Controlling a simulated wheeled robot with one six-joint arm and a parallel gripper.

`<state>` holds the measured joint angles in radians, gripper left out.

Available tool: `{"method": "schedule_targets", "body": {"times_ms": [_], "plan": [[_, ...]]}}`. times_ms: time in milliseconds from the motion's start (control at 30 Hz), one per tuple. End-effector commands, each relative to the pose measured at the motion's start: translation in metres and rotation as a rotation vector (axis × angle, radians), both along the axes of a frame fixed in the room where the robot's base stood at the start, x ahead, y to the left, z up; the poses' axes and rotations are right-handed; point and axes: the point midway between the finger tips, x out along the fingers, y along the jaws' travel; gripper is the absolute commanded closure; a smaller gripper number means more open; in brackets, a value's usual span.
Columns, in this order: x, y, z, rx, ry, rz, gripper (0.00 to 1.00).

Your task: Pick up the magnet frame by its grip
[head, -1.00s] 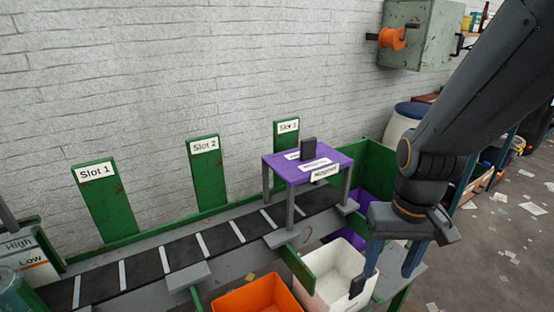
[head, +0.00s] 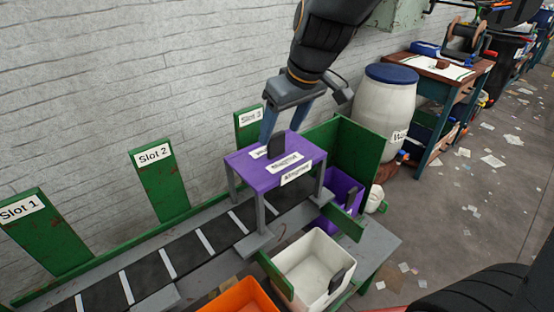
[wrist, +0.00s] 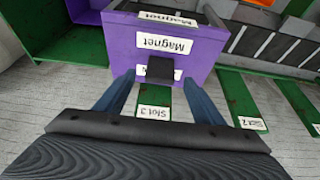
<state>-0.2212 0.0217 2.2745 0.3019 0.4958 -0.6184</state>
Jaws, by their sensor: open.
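The magnet frame (head: 244,168) is a purple-topped table-like frame on grey legs, standing over the dark belt near Slot 3. Its dark grip (head: 276,146) stands up from the top, between white Magnet labels. My gripper (head: 286,128) is in the head view above and just behind the frame, with its blue fingers pointing down. In the wrist view my gripper (wrist: 160,80) is open, its fingers spread to either side of the dark grip (wrist: 160,69). The purple top (wrist: 205,48) fills the upper middle there. Whether the fingers touch the grip cannot be told.
The belt (head: 180,251) runs along the wall, with green slot boards (head: 160,185) behind it. White (head: 318,258), orange (head: 240,298) and purple (head: 342,188) bins stand in front or right. A green panel (head: 362,152) and a white barrel (head: 384,110) stand right of the frame.

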Motion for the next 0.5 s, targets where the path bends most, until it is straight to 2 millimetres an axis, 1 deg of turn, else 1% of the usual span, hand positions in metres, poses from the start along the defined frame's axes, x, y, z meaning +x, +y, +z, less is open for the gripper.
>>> {"method": "schedule_targets", "body": {"times_ms": [300,400,500], "plan": [[0.013,0.009,-0.033,-0.001,0.004,-0.001,0.38],[0.016,0.01,-0.041,-0.001,0.003,-0.003,0.38],[0.017,0.01,-0.044,0.0,0.001,-0.003,0.38]]}}
